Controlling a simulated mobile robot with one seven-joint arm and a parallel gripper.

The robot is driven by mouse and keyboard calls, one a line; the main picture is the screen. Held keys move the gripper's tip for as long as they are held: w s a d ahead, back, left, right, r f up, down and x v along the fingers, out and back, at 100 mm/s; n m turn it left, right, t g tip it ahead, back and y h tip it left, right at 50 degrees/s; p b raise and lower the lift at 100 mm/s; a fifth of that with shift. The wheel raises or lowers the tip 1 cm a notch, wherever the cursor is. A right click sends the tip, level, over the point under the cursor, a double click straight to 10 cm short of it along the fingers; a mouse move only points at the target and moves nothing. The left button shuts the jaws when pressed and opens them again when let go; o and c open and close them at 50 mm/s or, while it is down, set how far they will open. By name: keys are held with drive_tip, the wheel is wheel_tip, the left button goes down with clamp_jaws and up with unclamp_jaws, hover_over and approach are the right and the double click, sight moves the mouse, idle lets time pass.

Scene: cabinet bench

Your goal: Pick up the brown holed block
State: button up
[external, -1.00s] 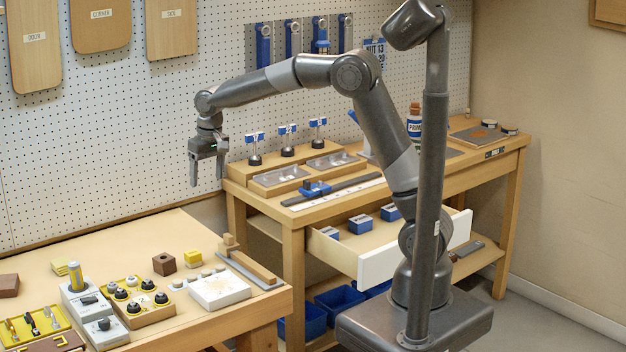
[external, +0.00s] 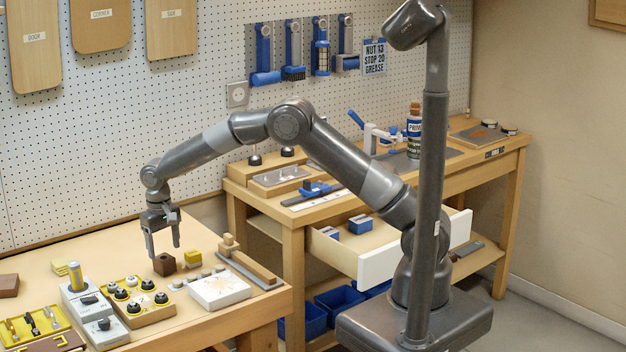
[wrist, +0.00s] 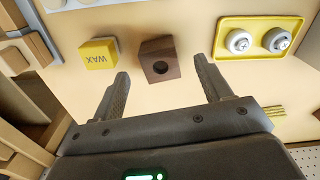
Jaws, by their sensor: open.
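The brown holed block (external: 164,265) is a small dark wooden cube standing on the left bench top. In the wrist view the brown holed block (wrist: 160,60) shows a round dark hole in one face and lies just beyond the fingertips, roughly midway between them. My gripper (external: 164,250) is just above the block, pointing down, with its fingers apart. In the wrist view my gripper (wrist: 162,80) is open with nothing between its fingers. I cannot tell the exact height of the fingertips over the block.
A yellow wax block (wrist: 99,53) stands beside the brown block. A yellow tray with round knobs (wrist: 258,38) lies on its other side. A white stained slab (external: 220,291) and a wooden tray of black knobs (external: 147,310) are nearer the front. Bare bench top (external: 120,246) lies behind.

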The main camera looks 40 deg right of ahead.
sight(166, 259)
drive_tip(key=shift+d+f, duration=0.1)
drive_tip(key=shift+f, duration=2.7)
drive_tip(key=shift+c, duration=0.3)
drive_tip(key=c, duration=1)
drive_tip(key=shift+r, duration=0.15)
